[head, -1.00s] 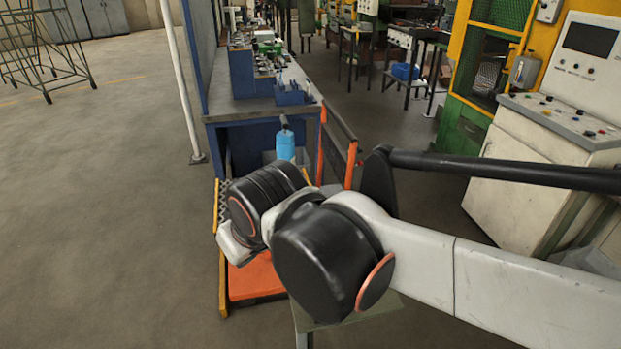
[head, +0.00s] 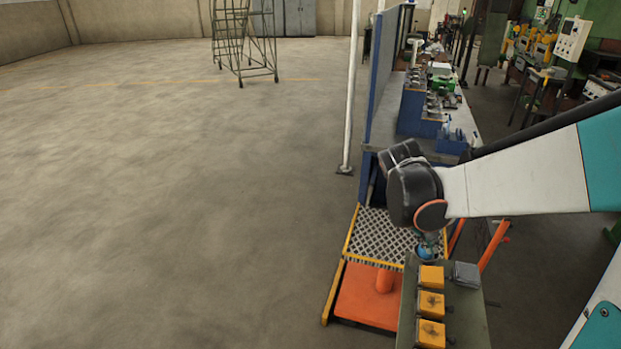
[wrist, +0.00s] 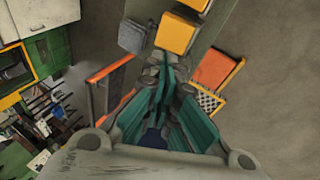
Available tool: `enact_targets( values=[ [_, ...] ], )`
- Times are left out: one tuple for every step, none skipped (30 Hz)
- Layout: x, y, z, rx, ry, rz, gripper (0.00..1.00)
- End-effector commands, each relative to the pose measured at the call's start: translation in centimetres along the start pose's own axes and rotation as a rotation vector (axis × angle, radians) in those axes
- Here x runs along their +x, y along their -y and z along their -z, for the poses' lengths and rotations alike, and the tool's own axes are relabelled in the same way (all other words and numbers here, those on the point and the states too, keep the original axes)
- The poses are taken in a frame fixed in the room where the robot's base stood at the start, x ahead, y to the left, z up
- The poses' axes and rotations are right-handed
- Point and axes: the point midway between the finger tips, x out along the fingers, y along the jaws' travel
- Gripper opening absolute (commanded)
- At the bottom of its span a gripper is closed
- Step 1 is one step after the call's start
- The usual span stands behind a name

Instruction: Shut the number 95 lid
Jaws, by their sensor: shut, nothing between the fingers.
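Several yellow boxes stand in a row on a narrow grey-green bench: the far one (head: 431,276), a middle one (head: 431,303) and a near one (head: 430,333). A grey piece (head: 466,274) sits right of the far box; I cannot tell if it is a lid. No number is legible, so I cannot tell which lid is 95. My gripper (head: 427,252) points down just beyond the far box. In the wrist view my gripper (wrist: 164,68) is shut and empty, its tips close to a yellow box (wrist: 177,34), with the grey piece (wrist: 133,36) to its left.
The bench (head: 463,308) has bare room right of the boxes. An orange platform (head: 365,295) and a metal grating (head: 385,238) lie to the left. A long blue workbench (head: 400,150) stands behind. Open floor (head: 180,200) fills the left.

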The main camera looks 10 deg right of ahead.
Motion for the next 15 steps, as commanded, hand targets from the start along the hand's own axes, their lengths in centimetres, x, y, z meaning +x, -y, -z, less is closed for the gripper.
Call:
enact_targets(
  values=[
    [0.1, -0.7, 0.7, 0.015, 0.021, -0.020, 0.00],
    [0.3, -1.0, 0.8, 0.023, 0.032, -0.030, 0.00],
    [0.6, -1.3, 0.9, 0.031, 0.045, -0.041, 0.00],
    [0.7, -1.5, 1.0, 0.037, 0.052, -0.049, 0.00],
    [0.9, -1.6, 1.0, 0.042, 0.058, -0.055, 0.00],
    [1.1, -1.8, 1.1, 0.047, 0.065, -0.061, 0.00],
    [1.2, -1.8, 1.1, 0.050, 0.069, -0.065, 0.00],
    [1.4, -1.9, 1.1, 0.051, 0.071, -0.067, 0.00],
    [1.6, -1.9, 1.1, 0.053, 0.073, -0.068, 0.00],
    [1.9, -1.9, 1.0, 0.053, 0.074, -0.069, 0.00],
    [2.1, -1.9, 1.0, 0.053, 0.074, -0.069, 0.00],
    [2.6, -1.9, 0.9, 0.053, 0.074, -0.069, 0.00],
    [3.0, -1.9, 0.9, 0.052, 0.073, -0.068, 0.00],
    [3.5, -1.9, 0.9, 0.052, 0.073, -0.068, 0.00],
    [4.1, -1.9, 0.8, 0.053, 0.073, -0.068, 0.00]
  ],
)
